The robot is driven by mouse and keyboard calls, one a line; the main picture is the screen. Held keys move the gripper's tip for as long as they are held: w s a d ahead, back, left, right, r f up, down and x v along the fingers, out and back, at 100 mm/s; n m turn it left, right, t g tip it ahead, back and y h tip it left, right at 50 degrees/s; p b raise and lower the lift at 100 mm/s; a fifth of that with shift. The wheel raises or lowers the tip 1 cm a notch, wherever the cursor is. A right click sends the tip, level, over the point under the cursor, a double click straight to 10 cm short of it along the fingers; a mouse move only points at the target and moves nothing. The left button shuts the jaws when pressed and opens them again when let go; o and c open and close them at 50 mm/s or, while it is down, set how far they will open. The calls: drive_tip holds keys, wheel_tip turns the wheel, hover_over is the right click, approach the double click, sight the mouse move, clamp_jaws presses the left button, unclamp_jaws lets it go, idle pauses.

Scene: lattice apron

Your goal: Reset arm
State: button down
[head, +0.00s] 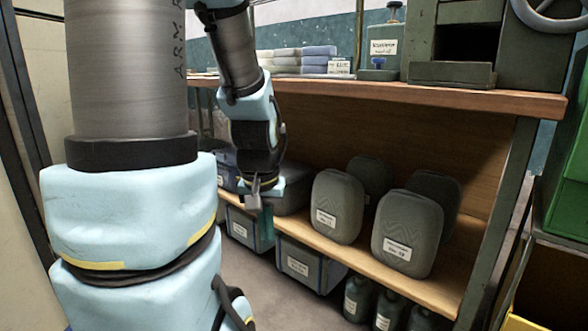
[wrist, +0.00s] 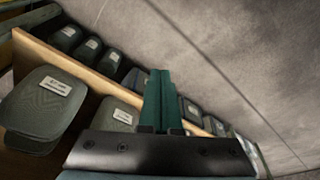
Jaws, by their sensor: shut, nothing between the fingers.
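My arm reaches down in front of the wooden shelf unit in the head view. My gripper (head: 265,224) hangs in front of the lower shelf (head: 437,285), left of the grey-green canisters (head: 338,207). In the wrist view, the teal fingers of my gripper (wrist: 158,75) are pressed together with nothing between them. The fingers overlap the shelf edge and containers in that view, and I cannot tell the exact gap to them.
Labelled bins (head: 310,267) and dark bottles (head: 359,298) stand below the lower shelf. The worktop (head: 460,97) overhangs it, with folded stacks (head: 318,60) and a labelled container (head: 383,47) on top. A green bin (head: 570,190) stands at right. Bare floor (wrist: 235,50) shows in the wrist view.

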drive_tip(key=w+p+v, duration=0.2)
drive_tip(key=p+v, duration=1.6)
drive_tip(key=p, duration=0.1)
drive_tip(key=w+r+p+v, duration=0.1)
drive_tip(key=w+p+v, duration=0.2)
drive_tip(key=p+v, duration=1.5)
drive_tip(key=shift+a+r+g+p, duration=0.2)
drive_tip(key=shift+a+g+p, duration=0.05)
drive_tip(key=shift+g+p, duration=0.2)
